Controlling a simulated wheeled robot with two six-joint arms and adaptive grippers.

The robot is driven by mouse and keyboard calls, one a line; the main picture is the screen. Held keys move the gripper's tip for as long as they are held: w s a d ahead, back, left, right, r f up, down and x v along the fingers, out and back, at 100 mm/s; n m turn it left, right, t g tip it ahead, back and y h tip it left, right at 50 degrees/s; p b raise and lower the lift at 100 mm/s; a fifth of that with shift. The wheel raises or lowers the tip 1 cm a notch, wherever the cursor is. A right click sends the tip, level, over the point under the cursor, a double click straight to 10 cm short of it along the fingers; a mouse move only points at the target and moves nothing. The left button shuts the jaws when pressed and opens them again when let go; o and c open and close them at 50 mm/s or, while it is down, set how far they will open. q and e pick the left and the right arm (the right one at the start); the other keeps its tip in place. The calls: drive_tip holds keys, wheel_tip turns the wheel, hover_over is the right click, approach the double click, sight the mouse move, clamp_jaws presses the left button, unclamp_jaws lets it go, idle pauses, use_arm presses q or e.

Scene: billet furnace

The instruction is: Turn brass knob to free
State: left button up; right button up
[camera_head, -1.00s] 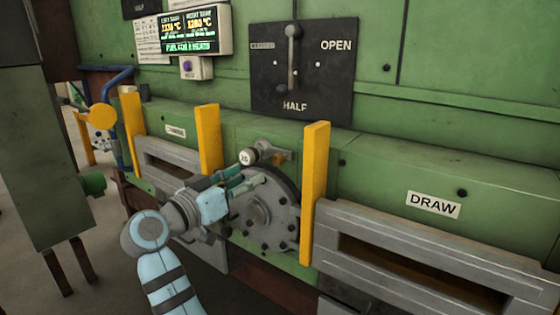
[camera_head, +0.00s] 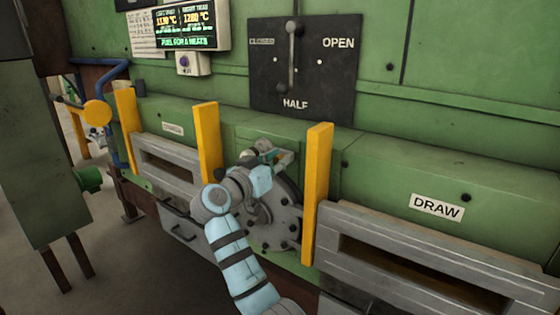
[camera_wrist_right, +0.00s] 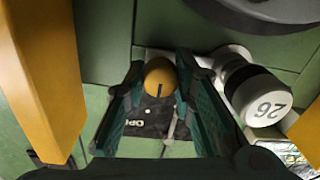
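The brass knob (camera_wrist_right: 160,75) is a rounded golden ball with a dark slot, just ahead of my right wrist camera. My right gripper (camera_wrist_right: 160,62) has its two dark teal fingers apart, one on each side of the knob. A narrow gap seems to show beside it, and I cannot tell whether either finger touches. In the head view my right gripper (camera_head: 278,158) is at the top of the round grey bolted plate (camera_head: 285,222), and it hides the knob there. My left gripper is not in view.
A white-ended cylinder marked 26 (camera_wrist_right: 268,104) sits close to the right finger. Yellow upright posts (camera_head: 318,190) and (camera_head: 207,140) flank the plate. A black lever panel (camera_head: 335,85) is above, and a grey slotted frame (camera_head: 430,260) is at right.

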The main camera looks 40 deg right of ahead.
clamp_jaws()
drive_tip(key=n+p, duration=0.4)
drive_tip(key=n, duration=0.1)
drive_tip(key=shift+r, duration=0.15)
drive_tip(key=n+p, duration=0.4)
drive_tip(key=n, duration=0.1)
drive_tip(key=shift+w+n+p, duration=0.1)
drive_tip(key=shift+n+p, duration=0.2)
drive_tip(key=shift+p, duration=0.05)
drive_tip(key=n+p, duration=0.3)
drive_tip(key=n, duration=0.1)
drive_tip(key=shift+g, duration=0.3)
drive_tip(key=shift+f+n+p, duration=0.15)
drive_tip(key=shift+n+p, duration=0.45)
drive_tip(key=shift+n, duration=0.4)
drive_tip(key=shift+f+n+p, duration=0.1)
drive_tip(key=shift+n+p, duration=0.5)
drive_tip(key=shift+n, duration=0.4)
